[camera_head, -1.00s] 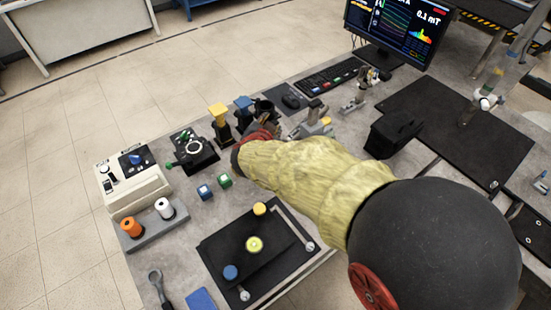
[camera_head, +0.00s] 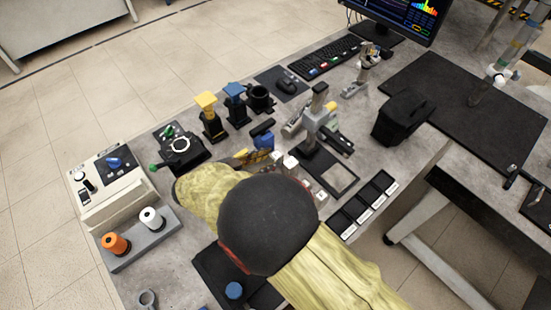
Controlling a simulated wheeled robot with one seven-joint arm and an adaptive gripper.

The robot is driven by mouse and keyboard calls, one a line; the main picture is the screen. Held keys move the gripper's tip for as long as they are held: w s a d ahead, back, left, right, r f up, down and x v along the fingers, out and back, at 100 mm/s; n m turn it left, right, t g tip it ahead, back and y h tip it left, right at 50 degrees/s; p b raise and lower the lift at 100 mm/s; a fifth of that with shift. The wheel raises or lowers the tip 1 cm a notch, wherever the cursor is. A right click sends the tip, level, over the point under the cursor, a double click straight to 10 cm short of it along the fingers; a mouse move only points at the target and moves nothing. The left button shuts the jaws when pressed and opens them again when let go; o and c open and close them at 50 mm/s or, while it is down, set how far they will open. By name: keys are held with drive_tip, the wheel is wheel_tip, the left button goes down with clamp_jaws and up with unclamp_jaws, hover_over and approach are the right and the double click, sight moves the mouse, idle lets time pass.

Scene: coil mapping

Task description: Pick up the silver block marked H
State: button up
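A short row of small pale silvery blocks (camera_head: 291,163) shows just right of my arm's dark round joint, partly hidden by it. No letter can be read on any of them, so I cannot tell which is marked H. My arm, in a yellow sleeve, crosses the lower middle of the picture, with its forearm pointing left. My gripper is hidden by the arm, and its state does not show.
A black labelled tray row (camera_head: 361,204) lies right of the blocks. A grey stand (camera_head: 312,128) rises behind them. Yellow-topped (camera_head: 206,101) and blue-topped (camera_head: 234,91) posts stand farther back. A control box (camera_head: 120,181) and spool holder (camera_head: 140,243) are at left.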

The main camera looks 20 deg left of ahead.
drive_tip(key=b+x, duration=0.2)
drive_tip(key=x, duration=0.2)
drive_tip(key=shift+w+d+b, duration=0.15)
drive_tip(key=shift+w+b, duration=0.15)
drive_tip(key=shift+w, duration=0.05)
drive_tip(key=shift+c, duration=0.6)
clamp_jaws()
